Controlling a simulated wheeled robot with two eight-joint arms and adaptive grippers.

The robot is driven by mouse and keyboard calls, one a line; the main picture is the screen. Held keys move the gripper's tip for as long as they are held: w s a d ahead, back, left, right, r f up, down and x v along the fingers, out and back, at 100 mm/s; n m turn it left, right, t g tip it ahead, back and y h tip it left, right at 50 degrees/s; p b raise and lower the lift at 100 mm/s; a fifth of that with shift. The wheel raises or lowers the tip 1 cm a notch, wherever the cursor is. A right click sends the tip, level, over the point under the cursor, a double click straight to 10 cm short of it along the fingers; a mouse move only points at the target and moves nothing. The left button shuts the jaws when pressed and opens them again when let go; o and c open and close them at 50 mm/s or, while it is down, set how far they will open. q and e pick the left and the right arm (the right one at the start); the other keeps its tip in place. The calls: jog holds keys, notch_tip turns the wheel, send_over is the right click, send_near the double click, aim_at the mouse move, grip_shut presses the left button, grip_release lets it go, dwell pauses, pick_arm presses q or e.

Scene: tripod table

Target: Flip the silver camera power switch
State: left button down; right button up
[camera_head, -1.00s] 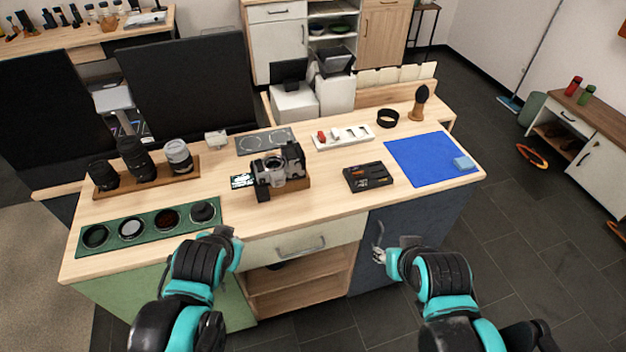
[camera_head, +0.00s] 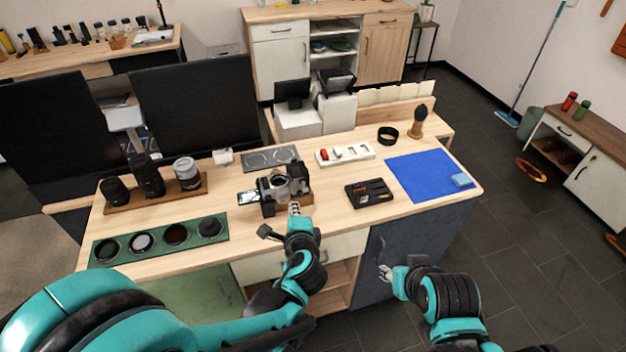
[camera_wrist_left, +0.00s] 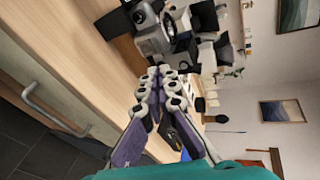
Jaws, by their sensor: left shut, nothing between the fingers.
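The silver and black camera (camera_head: 272,188) sits on a small wooden stand near the front of the table, with a lit screen (camera_head: 249,197) on its left side. My left gripper (camera_head: 294,208) is shut and empty, its fingertips just in front of the camera's right part. In the left wrist view the closed fingertips (camera_wrist_left: 166,74) are close to the camera (camera_wrist_left: 152,35), and I cannot tell whether they touch it. The power switch is too small to make out. My right gripper (camera_head: 384,272) hangs in front of the dark cabinet door, away from the camera.
A black case (camera_head: 369,193) and a blue mat (camera_head: 428,174) lie to the right of the camera. A green filter tray (camera_head: 158,256) and a wooden lens stand (camera_head: 160,196) are to the left. A white parts tray (camera_head: 345,154) and grey tray (camera_head: 270,157) lie behind.

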aim_at(306, 177)
pick_arm(q)
jog(key=d+m+t+h, duration=0.1)
jog(key=d+m+t, duration=0.1)
jog(key=d+m, duration=0.4)
jog(key=shift+w+d+t+h+p, duration=0.15)
jog(key=shift+d+t+h+p, duration=0.25)
jog(key=shift+d, duration=0.7)
jog(key=shift+w, duration=0.1)
jog(key=w+f+b, duration=0.2)
jog(key=w, duration=0.8)
jog(key=shift+s+a+r+b, duration=0.2)
jog(key=shift+s+a+r, duration=0.15)
jog(key=shift+a+r, duration=0.4)
jog(key=shift+s+a+r+b, duration=0.15)
jog(key=shift+s+a+r, duration=0.25)
jog(key=shift+a, duration=0.6)
jog(key=shift+r, duration=0.1)
jog(key=shift+w, duration=0.1)
